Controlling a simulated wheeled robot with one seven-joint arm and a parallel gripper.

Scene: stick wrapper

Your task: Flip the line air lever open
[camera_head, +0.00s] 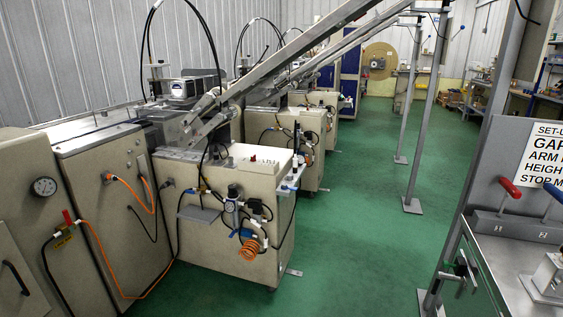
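A small red lever (68,217) stands upright at the left, on a fitting where hoses meet the side of a beige cabinet. A yellow tag (62,240) hangs just below it; its print is too small to read. At the right, a red-handled lever (509,188) and a blue-handled lever (553,192) tilt up from grey blocks on a metal bench. I cannot tell from labels which one is the line air lever. My gripper is not in view.
Beige machines (225,205) with hoses line the left wall. An orange hose (110,270) loops near the floor by the left cabinet. The green floor (345,230) is open between the machines and the bench (505,260). Grey posts (418,120) stand on the floor.

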